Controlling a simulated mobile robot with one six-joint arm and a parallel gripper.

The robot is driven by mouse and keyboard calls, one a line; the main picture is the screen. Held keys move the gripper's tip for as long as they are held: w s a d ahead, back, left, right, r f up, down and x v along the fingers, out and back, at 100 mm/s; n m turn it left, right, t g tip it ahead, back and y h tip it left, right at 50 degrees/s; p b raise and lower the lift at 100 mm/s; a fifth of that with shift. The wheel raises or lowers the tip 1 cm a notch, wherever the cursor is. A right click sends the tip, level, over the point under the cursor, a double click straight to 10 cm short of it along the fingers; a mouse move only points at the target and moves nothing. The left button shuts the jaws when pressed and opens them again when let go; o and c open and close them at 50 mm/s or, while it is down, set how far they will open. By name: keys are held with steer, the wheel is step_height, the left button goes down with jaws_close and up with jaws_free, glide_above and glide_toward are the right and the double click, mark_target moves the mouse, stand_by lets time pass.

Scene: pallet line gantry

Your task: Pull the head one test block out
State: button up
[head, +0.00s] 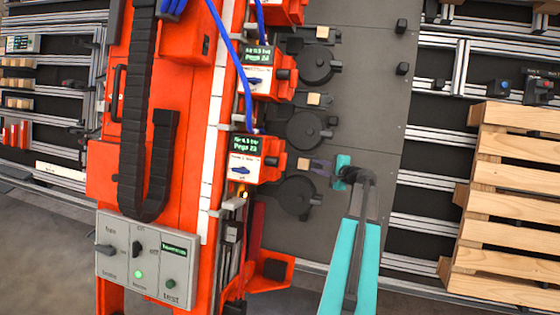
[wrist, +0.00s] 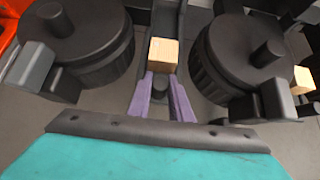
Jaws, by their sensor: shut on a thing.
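My gripper (head: 320,166) is at the lowest of the dark round heads in the head view. In the wrist view, its two purple fingers (wrist: 161,84) are shut around a short dark knob, just in front of a small pale wooden test block (wrist: 163,54). The block sits in the gap between two dark drums (wrist: 76,42). In the head view, the block (head: 304,163) shows at the left of the fingers, beside the lowest head (head: 296,196). How deep the block sits is hidden.
Two more wooden blocks (head: 314,99) (head: 322,33) sit at the heads above. Orange control boxes (head: 257,158) and a blue cable (head: 241,80) lie to the left. A switch panel (head: 145,262) stands at lower left. Stacked wooden pallets (head: 510,200) stand at the right.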

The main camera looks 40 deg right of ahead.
steer(key=shift+s+d+f, duration=0.1)
steer(key=shift+s+d, duration=0.25)
steer(key=shift+d, duration=0.2)
steer(key=shift+s+d, duration=0.1)
steer(key=shift+s, duration=0.1)
steer(key=o, duration=0.7)
steer(key=shift+f, duration=0.1)
steer(key=shift+s, duration=0.1)
